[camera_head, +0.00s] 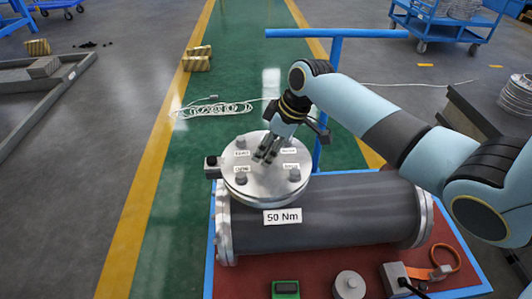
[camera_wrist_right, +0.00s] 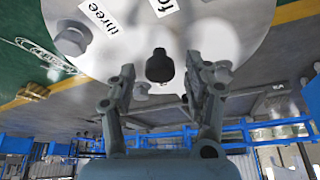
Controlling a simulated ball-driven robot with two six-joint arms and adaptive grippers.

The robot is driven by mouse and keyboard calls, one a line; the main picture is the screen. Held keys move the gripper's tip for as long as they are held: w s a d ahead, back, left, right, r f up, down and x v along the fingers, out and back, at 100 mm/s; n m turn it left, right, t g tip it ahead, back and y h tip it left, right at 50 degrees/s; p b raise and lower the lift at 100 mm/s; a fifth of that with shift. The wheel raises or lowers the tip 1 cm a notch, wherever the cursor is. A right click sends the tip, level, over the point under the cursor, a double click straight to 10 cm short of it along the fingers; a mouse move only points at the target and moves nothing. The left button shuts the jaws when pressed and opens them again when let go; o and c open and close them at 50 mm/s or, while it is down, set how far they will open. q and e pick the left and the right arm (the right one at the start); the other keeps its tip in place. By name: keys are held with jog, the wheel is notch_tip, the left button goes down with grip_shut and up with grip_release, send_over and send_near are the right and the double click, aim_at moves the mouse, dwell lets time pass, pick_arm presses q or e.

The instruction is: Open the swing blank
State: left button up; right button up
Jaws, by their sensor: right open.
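The swing blank (camera_head: 262,190) is a round metal disc lying flat on top of a grey flanged shell (camera_head: 330,215). Several bolts with white labels stand around its face. My right gripper (camera_head: 266,152) comes down over the middle of the disc. In the right wrist view the open fingers (camera_wrist_right: 160,75) stand on either side of a dark knob (camera_wrist_right: 159,66), with gaps to it; I cannot tell how far it is in depth. A bolt (camera_wrist_right: 73,38) by the label "three" also shows there. A small dark block (camera_head: 211,163) sits at the disc's left edge. My left gripper is not in view.
The shell rests on a red-topped blue cart (camera_head: 320,285) with a green-black device (camera_head: 285,289), a round metal part (camera_head: 349,284) and an orange strap (camera_head: 447,262). A blue post (camera_head: 332,100) stands behind. White cable (camera_head: 215,110) lies on the green floor.

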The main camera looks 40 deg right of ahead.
jog(key=shift+w+a+f, duration=0.15)
jog(key=shift+w+f, duration=0.05)
jog(key=shift+f, duration=0.3)
jog(key=shift+c, duration=0.2)
grip_shut()
